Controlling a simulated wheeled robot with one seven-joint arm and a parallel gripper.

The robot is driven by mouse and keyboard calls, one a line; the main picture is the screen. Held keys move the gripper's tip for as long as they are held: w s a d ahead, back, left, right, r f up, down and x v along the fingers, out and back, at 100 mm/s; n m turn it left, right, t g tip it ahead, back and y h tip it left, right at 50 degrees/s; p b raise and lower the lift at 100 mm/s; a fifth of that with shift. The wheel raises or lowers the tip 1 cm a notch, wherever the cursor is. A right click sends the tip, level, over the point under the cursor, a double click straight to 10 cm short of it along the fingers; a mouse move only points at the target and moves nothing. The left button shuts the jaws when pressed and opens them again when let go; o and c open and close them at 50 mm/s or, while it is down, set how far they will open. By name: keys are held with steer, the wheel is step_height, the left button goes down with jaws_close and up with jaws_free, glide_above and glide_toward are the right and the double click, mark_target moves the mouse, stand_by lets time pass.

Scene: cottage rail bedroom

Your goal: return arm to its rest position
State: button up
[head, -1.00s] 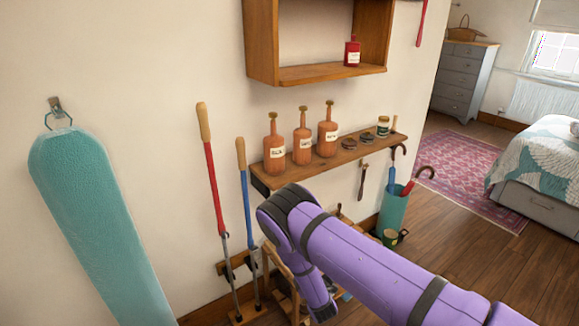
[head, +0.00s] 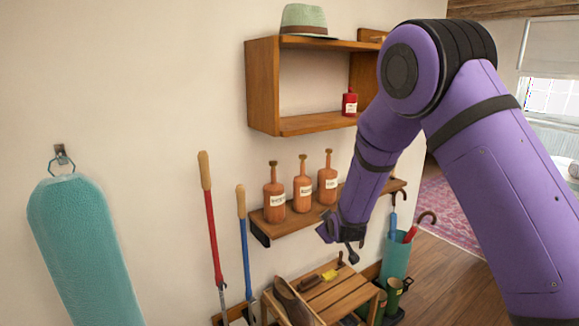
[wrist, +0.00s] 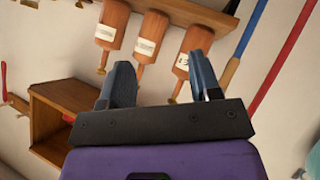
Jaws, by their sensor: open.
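My purple arm (head: 500,180) rises on the right of the head view, bends at a high elbow and hangs down toward the wall shelf. My gripper (head: 338,240) is at its lower end, in front of the shelf's right part. In the wrist view my gripper (wrist: 160,85) has two fingers set well apart with nothing held between them. Three orange bottles stand on the wall shelf (head: 260,232); the wrist view shows them upside down beyond the fingers, apart from them as far as I can tell. The arm hides part of the shelf.
A wooden wall cabinet (head: 262,85) holds a red bottle (head: 349,103), with a hat (head: 303,20) on top. A slatted bench (head: 335,292) stands below the shelf. Long-handled tools (head: 211,215), a teal ironing board (head: 75,245) and an umbrella stand (head: 396,258) are nearby.

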steer(key=s+d+r+m+g, duration=0.2)
steer(key=s+d+r, duration=0.4)
steer(key=s+r, duration=0.4)
steer(key=s+d+r+m+g, duration=0.1)
steer(key=s+d+r+m, duration=0.2)
steer(key=s+d+r, duration=0.7)
steer(key=s+r+m+g, duration=0.1)
steer(key=s+r, duration=0.1)
steer(key=s, duration=0.6)
steer(key=s+d+r+m+g+h, duration=0.1)
steer(key=s+r, duration=0.2)
steer(key=s, duration=0.5)
steer(key=s+d+r+m+g, duration=0.1)
steer(key=s+r, duration=0.1)
steer(key=s, duration=0.6)
steer(key=shift+s+d+r, duration=0.25)
steer(key=shift+s+r, duration=0.05)
